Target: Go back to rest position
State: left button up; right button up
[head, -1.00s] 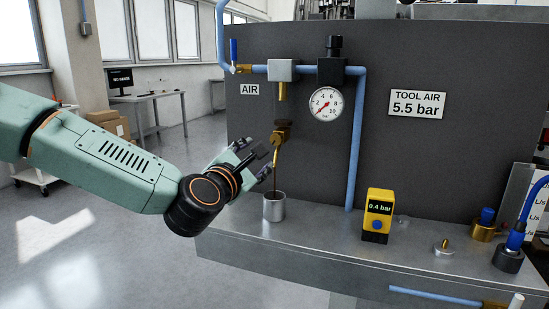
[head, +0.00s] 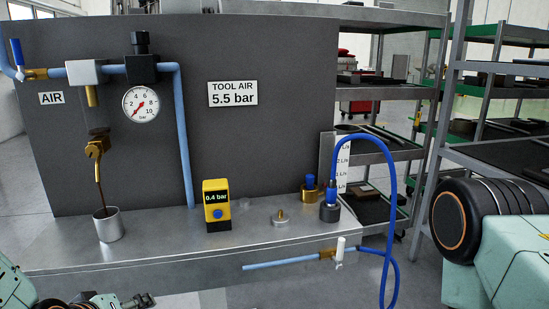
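My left gripper (head: 122,300) shows only in part at the bottom left edge of the head view, low in front of the bench and apart from everything on it. Its fingers are small and cut off, so I cannot tell if they are open or shut. My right arm shows at the right edge, but its gripper is outside the picture. A brass drain fitting (head: 97,150) hangs at the left of the dark panel. A thin brown line runs from it down into a metal cup (head: 109,226) on the bench.
The metal bench (head: 275,237) carries a yellow gauge reading 0.4 bar (head: 216,206) and several small fittings. A blue hose (head: 394,185) loops over the bench's right end. A dial gauge (head: 141,104) is on the panel (head: 280,50). Metal shelves (head: 390,93) stand behind at right.

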pick_arm(q)
jog(key=s+d+f+m+g, duration=0.2)
jog(key=s+f+m+g, duration=0.1)
jog(key=s+f, duration=0.7)
jog(key=s+d+f+m+g, duration=0.2)
jog(key=s+f+m+g, duration=0.2)
jog(key=s+f, duration=0.6)
jog(key=s+g, duration=0.2)
jog(key=s, duration=0.5)
jog(key=shift+s+d+f, duration=0.15)
jog(key=shift+s, duration=0.2)
